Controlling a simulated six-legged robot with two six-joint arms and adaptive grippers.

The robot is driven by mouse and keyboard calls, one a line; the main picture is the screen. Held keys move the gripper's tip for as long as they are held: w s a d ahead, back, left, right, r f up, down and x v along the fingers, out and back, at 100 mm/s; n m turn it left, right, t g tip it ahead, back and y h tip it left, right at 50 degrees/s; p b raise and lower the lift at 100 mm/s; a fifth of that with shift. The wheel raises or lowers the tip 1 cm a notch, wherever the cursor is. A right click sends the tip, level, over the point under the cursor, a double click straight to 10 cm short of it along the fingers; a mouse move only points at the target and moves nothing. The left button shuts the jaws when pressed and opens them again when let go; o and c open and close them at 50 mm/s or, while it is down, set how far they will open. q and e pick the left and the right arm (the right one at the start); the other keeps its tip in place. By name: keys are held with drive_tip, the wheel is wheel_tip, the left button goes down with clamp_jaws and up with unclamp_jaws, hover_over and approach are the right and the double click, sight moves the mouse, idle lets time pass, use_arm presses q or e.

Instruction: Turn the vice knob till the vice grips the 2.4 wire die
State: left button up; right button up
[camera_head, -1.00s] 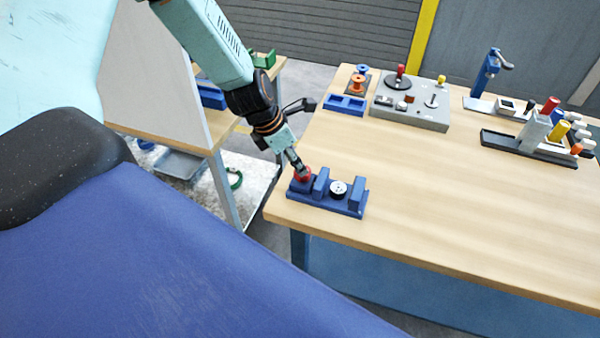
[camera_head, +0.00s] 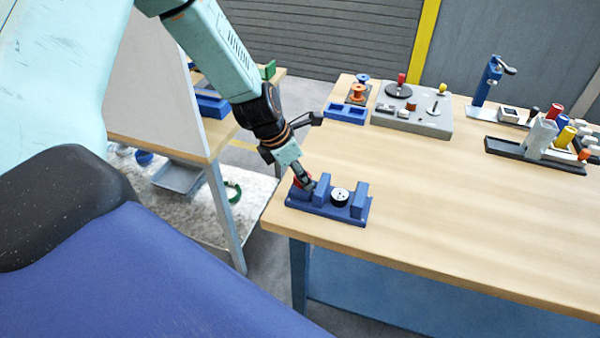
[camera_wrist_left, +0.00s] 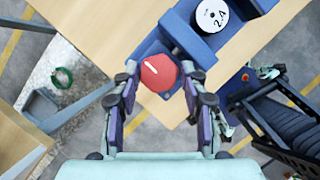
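The blue vice (camera_head: 327,213) stands near the table's front left corner. The die (camera_head: 340,195), a round white-topped disc, sits between its two blue jaws; its mark 2.4 reads in the left wrist view (camera_wrist_left: 212,15). I cannot tell whether both jaws touch it. The red vice knob (camera_wrist_left: 159,73) is at the vice's left end, partly hidden by the gripper in the head view. My left gripper (camera_wrist_left: 159,70) is over the knob, with one finger on each side of it. A small gap shows on the knob's left, so the fingers look open. My right gripper is not in view.
Behind the vice stand a blue tray (camera_head: 346,114), spools (camera_head: 358,92) and a grey fixture plate (camera_head: 428,122). A dark rack with coloured pegs (camera_head: 540,152) is at the right. The table (camera_head: 430,200) is bare right of the vice. The table's edge lies close by the vice.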

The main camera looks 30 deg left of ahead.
use_arm(q)
drive_tip(key=c, duration=0.7)
drive_tip(key=shift+a, duration=0.1)
